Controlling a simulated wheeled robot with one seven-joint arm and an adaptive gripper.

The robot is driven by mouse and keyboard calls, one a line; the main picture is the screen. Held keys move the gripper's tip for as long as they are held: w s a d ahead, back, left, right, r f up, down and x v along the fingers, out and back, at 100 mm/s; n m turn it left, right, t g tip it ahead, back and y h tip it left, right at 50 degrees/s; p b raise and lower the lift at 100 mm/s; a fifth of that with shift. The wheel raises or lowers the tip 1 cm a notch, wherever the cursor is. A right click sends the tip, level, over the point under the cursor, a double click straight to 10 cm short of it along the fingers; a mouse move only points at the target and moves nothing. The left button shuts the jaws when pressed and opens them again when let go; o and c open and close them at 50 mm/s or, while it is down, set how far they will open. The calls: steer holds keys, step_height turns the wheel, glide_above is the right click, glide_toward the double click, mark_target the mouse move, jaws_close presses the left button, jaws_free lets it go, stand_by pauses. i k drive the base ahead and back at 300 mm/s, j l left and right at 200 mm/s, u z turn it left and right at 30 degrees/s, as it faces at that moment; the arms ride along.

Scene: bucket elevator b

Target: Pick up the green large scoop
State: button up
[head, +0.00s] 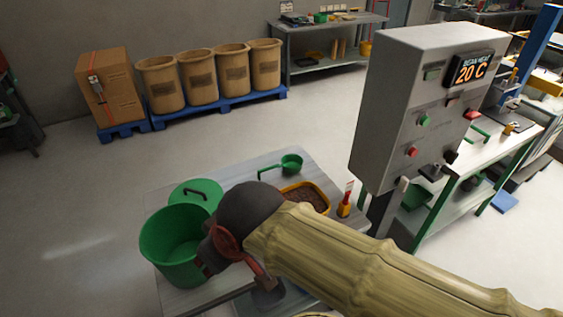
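A green scoop (291,164) with a round cup and a thin handle lies near the far edge of the grey table (318,168). Its handle points left. It is the only scoop I can make out. My gripper (207,260), dark with reddish parts, hangs over the near left of the table, beside the green bucket's rim. It is well apart from the scoop, on the near side and to the left. My sleeved arm hides part of the gripper, and I cannot tell whether its fingers are open or shut.
An open green bucket (163,262) stands at the table's left, with a green lid (186,189) behind it. A yellow-rimmed tray (325,203) of brown grains sits between scoop and arm. A grey control box (397,110) rises at right. Floor behind the table is clear.

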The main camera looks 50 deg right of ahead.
mark_target(291, 164)
steer(key=z, duration=1.45)
